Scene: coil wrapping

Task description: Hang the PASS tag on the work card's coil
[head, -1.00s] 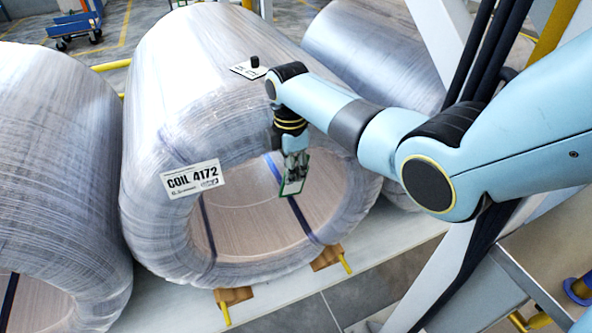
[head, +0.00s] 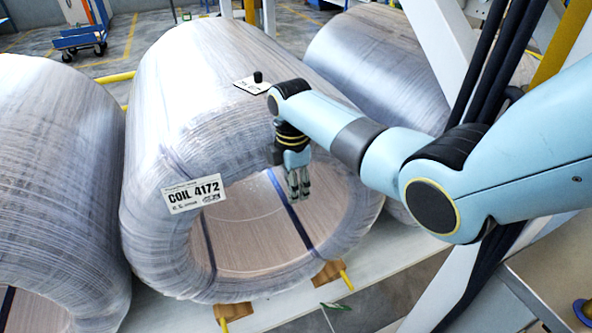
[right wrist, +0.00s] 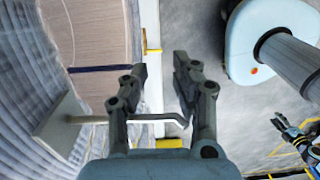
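The middle coil (head: 165,110) carries a white label reading COIL 4172 (head: 194,194) on its front face. A small white card (head: 251,85) with a black knob lies on its top; its print is unreadable. My right gripper (head: 299,193) is open and empty in front of the bore; its fingers (right wrist: 162,70) stand apart in the right wrist view. A pale hook (right wrist: 150,119) with a flat plate (right wrist: 60,127) juts from the coil face between the fingers. A small green-edged piece, apparently the tag (head: 336,306), lies low beyond the coil's front; its print is unreadable. What seems my left gripper (right wrist: 290,132) shows small.
Other wrapped coils stand at the left (head: 55,170) and right rear (head: 370,60). Wooden chocks (head: 331,274) with yellow pegs sit under the middle coil. A white post (head: 445,40) and dark cables stand at the right. A blue cart (head: 80,38) is far back.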

